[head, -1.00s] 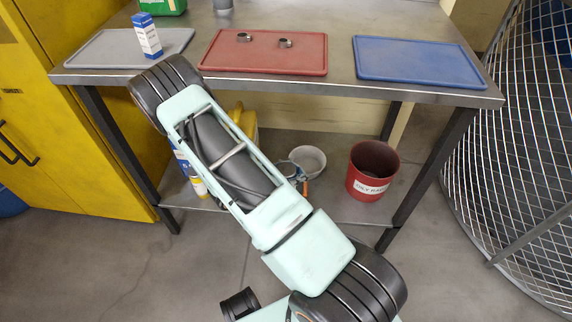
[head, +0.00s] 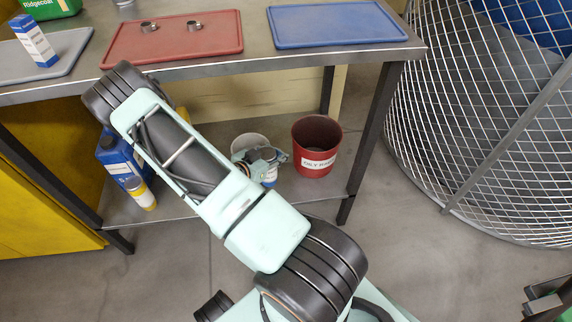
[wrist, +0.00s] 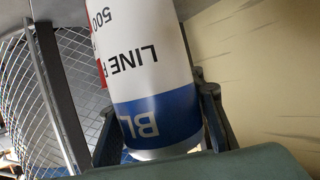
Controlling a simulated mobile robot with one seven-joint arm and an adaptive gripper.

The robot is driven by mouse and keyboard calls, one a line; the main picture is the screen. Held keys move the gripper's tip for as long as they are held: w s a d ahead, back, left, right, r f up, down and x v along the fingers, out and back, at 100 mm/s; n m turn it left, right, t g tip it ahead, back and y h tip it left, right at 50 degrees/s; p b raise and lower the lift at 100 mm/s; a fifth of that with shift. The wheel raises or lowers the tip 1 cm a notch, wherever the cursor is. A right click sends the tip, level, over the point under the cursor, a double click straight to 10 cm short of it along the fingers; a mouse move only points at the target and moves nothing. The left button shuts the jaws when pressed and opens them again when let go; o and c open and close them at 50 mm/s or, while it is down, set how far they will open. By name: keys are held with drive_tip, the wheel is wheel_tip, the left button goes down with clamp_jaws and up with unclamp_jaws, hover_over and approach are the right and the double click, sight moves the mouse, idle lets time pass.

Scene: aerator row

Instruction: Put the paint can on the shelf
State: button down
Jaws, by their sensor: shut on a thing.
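The paint can is a white cylinder with a blue band and printed lettering. It fills the middle of the wrist view (wrist: 155,75), its lettering upside down there. My gripper (wrist: 160,128) is shut on it, a dark finger on each side. In the head view my gripper (head: 262,160) is small beyond my forearm, at the bench's lower shelf, with part of the can (head: 270,178) showing below it. The lower shelf (head: 190,207) is a grey board under the workbench. I cannot tell whether the can touches it.
On the lower shelf stand a red oily-rags bucket (head: 316,147) at right, a pale bowl or pail (head: 248,142) behind my gripper, and a blue jug (head: 112,158) and yellow-and-white can (head: 141,194) at left. A bench leg (head: 368,140) and curved wire mesh (head: 480,130) stand to the right.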

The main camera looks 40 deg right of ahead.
drive_tip(key=d+f+b, duration=0.2)
drive_tip(key=d+f, duration=0.1)
drive_tip(key=f, duration=0.4)
drive_tip(key=shift+s+d+f+b, duration=0.3)
drive_tip(key=shift+f, duration=0.1)
drive_tip(key=c, duration=1.2)
unclamp_jaws()
drive_tip(key=shift+f, duration=0.1)
drive_tip(key=shift+c, duration=0.2)
